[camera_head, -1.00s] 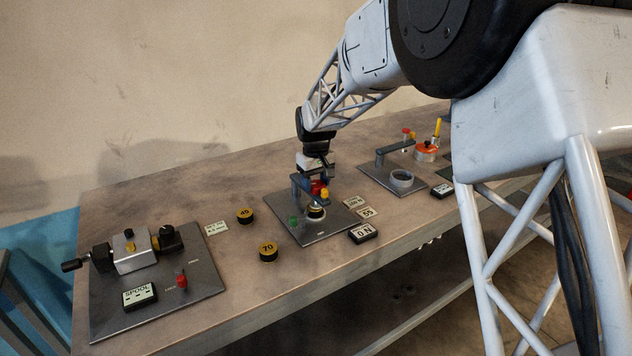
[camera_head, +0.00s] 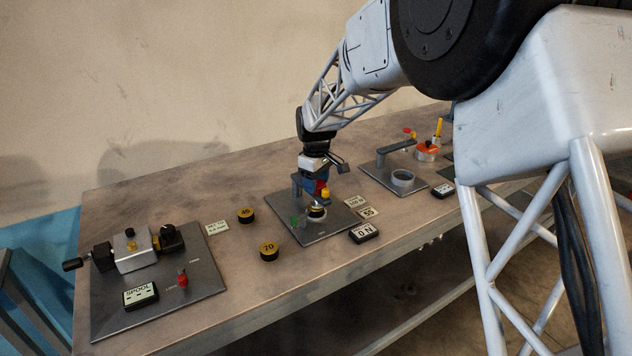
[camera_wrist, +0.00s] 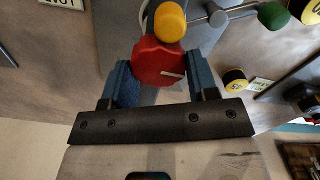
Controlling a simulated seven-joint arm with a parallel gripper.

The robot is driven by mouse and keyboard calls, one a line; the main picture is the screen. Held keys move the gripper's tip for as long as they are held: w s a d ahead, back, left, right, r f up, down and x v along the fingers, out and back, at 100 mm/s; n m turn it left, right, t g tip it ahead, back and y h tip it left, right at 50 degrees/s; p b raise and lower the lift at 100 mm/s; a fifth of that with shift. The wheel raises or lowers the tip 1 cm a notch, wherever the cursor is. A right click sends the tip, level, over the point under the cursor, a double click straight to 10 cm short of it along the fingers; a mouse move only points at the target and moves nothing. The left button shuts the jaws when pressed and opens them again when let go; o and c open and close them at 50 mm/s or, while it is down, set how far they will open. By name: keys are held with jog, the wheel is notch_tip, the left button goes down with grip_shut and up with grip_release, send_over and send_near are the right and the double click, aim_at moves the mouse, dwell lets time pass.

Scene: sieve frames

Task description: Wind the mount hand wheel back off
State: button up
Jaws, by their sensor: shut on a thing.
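The red hand wheel (camera_wrist: 157,66), with a pale mark on its face, sits between the two blue fingers of my gripper (camera_wrist: 158,78) in the wrist view. My gripper is shut on it, a finger on each side. A yellow knob (camera_wrist: 170,22) is just beyond the wheel. In the head view, my gripper (camera_head: 317,186) points down at the mount on the middle dark plate (camera_head: 337,226). The wheel (camera_head: 320,186) is partly hidden there by the fingers, with the yellow knob (camera_head: 325,196) beside it. The wheel's thread is hidden.
A green knob on a rod (camera_wrist: 272,15) is near the mount. A crank fixture (camera_head: 135,250) stands at far left, a grey arm stand (camera_head: 398,152) to the right. Label blocks lie around the plate.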

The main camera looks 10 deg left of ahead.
jog(key=o, duration=0.9)
jog(key=shift+o, duration=0.2)
jog(key=shift+r, duration=0.1)
jog(key=shift+r, duration=3.85)
